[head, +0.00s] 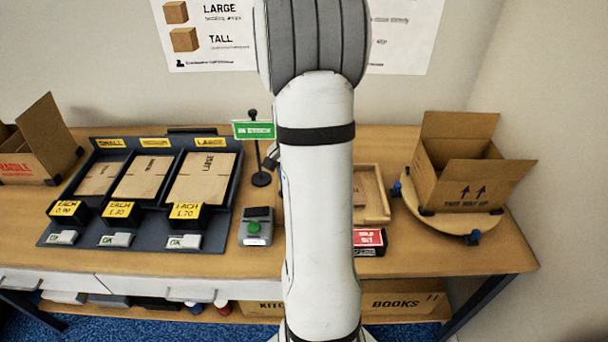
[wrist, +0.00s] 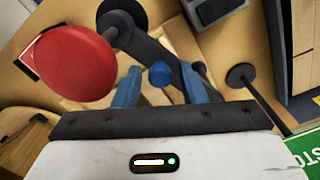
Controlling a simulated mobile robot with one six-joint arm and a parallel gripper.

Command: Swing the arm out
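In the wrist view a dark arm (wrist: 168,52) slants down from a round dark hub (wrist: 121,20) toward my fingers. A large red disc (wrist: 75,65) stands close to the camera at the upper left, overlapping the hub. My gripper (wrist: 160,88) has its two blue fingers apart, with a small blue knob (wrist: 159,74) showing between them. I cannot tell whether the fingers touch the knob or the dark arm. In the head view my own white arm hides my gripper and most of this fixture; only a small dark part (head: 271,156) shows beside it.
A green sign (head: 254,130) on a black stand is close left of my arm. A device with a green button (head: 254,229), a carton rack (head: 60,234), a wooden tray (head: 377,212), a red sign (head: 369,238) and an open carton on a round board (head: 455,222) share the bench.

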